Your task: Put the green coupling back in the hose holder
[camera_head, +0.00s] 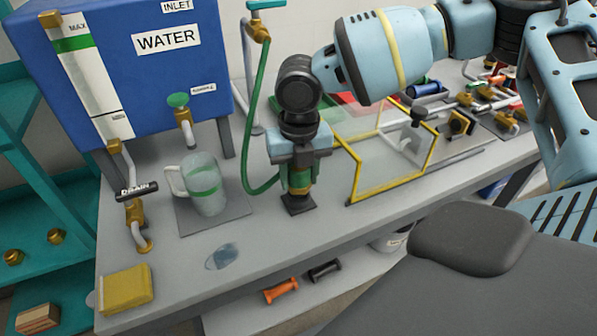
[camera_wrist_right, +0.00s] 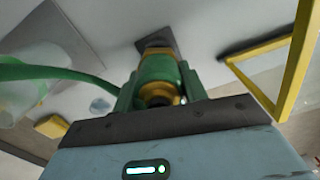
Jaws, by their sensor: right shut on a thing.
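My right gripper (camera_head: 300,168) points down over the bench and is shut on the green coupling (camera_head: 300,181), a green and brass piece. The coupling also shows between the fingers in the right wrist view (camera_wrist_right: 158,75). The green hose (camera_head: 263,120) hangs from the tap, loops down to the bench and comes up to the coupling. The hose holder (camera_head: 298,203) shows as a dark square base right below the coupling, and as a dark plate beyond it in the wrist view (camera_wrist_right: 150,44). Whether the coupling touches or sits in it cannot be told. My left gripper is not in view.
A yellow-framed clear guard (camera_head: 385,172) stands close right of the gripper. A jug (camera_head: 205,185) on a mat stands to the left, before the blue water tank (camera_head: 135,60). A yellow sponge (camera_head: 126,289) and a puddle (camera_head: 221,257) lie near the front edge.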

